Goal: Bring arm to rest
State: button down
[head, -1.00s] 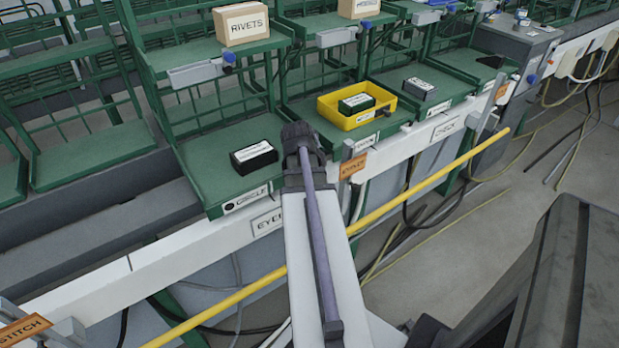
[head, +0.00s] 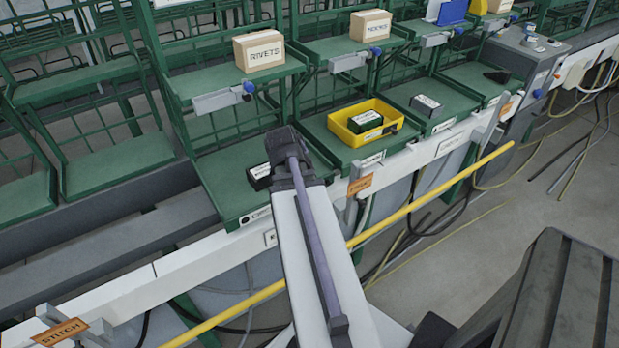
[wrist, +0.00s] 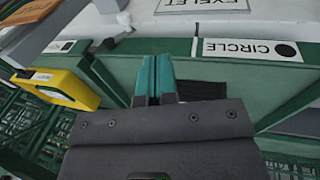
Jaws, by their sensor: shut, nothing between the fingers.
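My gripper (wrist: 154,80) shows in the wrist view with its two teal fingers together and nothing between them. It is above the green shelf (wrist: 240,85) whose label reads CIRCLE. A dark box (wrist: 202,90) is partly hidden behind the fingers. In the head view my arm reaches up the middle, and its far end hides the gripper. The black box with a white label (head: 260,176) sits on the green shelf (head: 222,172), just left of the arm's end and partly covered by it.
A yellow tray (head: 398,119) with a dark green labelled box (head: 365,121) in it stands on the shelf to the right. A dark grey box (head: 426,106) is further right. Cardboard boxes (head: 260,58) sit above.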

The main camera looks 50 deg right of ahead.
jog(key=shift+w+a+r+p, duration=0.15)
jog(key=shift+a+r+p, duration=0.2)
jog(key=shift+a+r, duration=0.5)
jog(key=shift+d, duration=0.1)
